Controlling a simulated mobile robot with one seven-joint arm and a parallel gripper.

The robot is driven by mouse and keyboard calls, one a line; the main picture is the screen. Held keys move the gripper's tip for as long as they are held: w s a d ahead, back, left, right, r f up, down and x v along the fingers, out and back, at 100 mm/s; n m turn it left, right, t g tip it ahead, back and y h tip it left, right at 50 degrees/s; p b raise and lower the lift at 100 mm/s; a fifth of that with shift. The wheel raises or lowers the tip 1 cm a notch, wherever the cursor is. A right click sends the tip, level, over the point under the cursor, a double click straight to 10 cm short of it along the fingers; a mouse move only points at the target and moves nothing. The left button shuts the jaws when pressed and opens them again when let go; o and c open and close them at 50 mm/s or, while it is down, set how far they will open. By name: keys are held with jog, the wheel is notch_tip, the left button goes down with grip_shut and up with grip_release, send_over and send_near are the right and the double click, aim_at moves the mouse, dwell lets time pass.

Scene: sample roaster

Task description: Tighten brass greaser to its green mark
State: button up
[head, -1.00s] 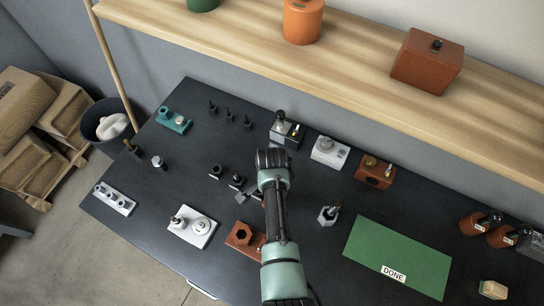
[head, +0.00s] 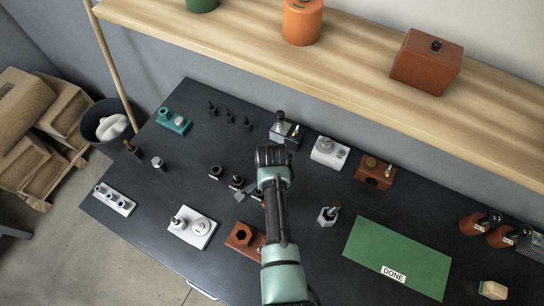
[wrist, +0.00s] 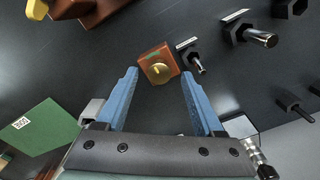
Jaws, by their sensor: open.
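The brass greaser (wrist: 158,70) is a small round brass cap with a slot or ridge across it, on a rust-brown block (wrist: 150,59). A small green mark (wrist: 153,56) shows on the block beside the cap. My gripper (wrist: 158,80) is open, with its two blue fingers apart on either side of the block in the wrist view. Nothing is between the fingertips except the view of the block beyond; I cannot tell the exact height. In the head view my gripper (head: 272,155) hangs over the middle of the bench, and my arm hides most of the greaser.
Black fittings with bright pins (wrist: 200,62) stand close beside the greaser block. A rust block with a hex hole (head: 240,238), a white block with a round disc (head: 200,227) and a green DONE mat (head: 395,245) lie nearby on the dark bench (head: 330,270).

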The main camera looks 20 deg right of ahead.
notch_tip(320, 180, up, 11)
jog(key=b, duration=0.1)
jog(key=shift+r, duration=0.2)
dwell(0.6)
